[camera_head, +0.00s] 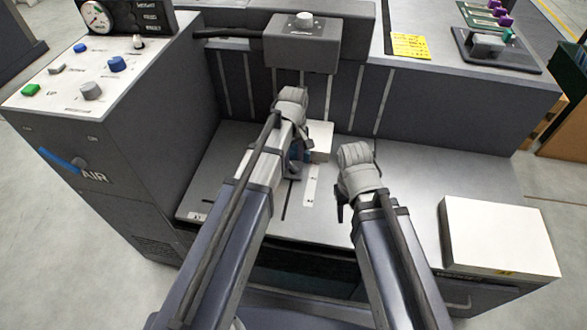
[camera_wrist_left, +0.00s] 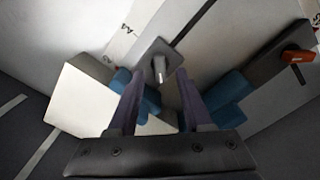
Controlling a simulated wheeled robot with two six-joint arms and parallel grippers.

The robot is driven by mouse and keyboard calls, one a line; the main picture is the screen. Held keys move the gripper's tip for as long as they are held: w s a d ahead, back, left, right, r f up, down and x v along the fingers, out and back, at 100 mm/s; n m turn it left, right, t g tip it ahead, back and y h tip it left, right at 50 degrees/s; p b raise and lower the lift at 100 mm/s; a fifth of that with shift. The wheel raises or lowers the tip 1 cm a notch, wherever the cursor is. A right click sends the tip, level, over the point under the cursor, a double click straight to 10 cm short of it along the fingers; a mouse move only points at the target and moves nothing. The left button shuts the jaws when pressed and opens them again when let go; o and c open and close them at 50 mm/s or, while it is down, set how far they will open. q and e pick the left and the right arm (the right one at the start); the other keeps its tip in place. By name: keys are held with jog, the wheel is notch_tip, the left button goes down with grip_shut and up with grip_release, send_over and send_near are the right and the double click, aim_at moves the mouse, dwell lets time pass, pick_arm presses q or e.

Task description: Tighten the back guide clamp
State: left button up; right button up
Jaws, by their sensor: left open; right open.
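In the left wrist view, a small clamp with a pale lever (camera_wrist_left: 158,68) stands on a dark grey plate, ahead of and between the fingertips of my left gripper (camera_wrist_left: 160,88). The fingers are open and apart, and I see no contact with the lever. A second clamp with an orange lever (camera_wrist_left: 297,57) sits on a dark plate at the right. No label shows which clamp is the back guide's. In the head view, my left gripper (camera_head: 297,155) is low over the bed, partly hidden by its arm. My right gripper (camera_head: 341,208) is open and empty, to the right.
A white block (camera_head: 320,138) stands beside my left gripper; it also shows in the left wrist view (camera_wrist_left: 90,100). A marked scale strip (camera_head: 311,185) lies on the metal bed (camera_head: 400,200). A white box (camera_head: 497,235) is at the right.

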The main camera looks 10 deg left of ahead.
aim_at(293, 168)
pick_arm(q)
notch_tip(293, 168, down, 3)
jog(key=shift+r+b, duration=0.15)
jog(key=shift+b, duration=0.65)
pick_arm(e)
notch_tip(293, 168, down, 3)
jog(key=shift+r, duration=0.15)
pick_arm(q)
jog(key=shift+r, duration=0.1)
grip_shut()
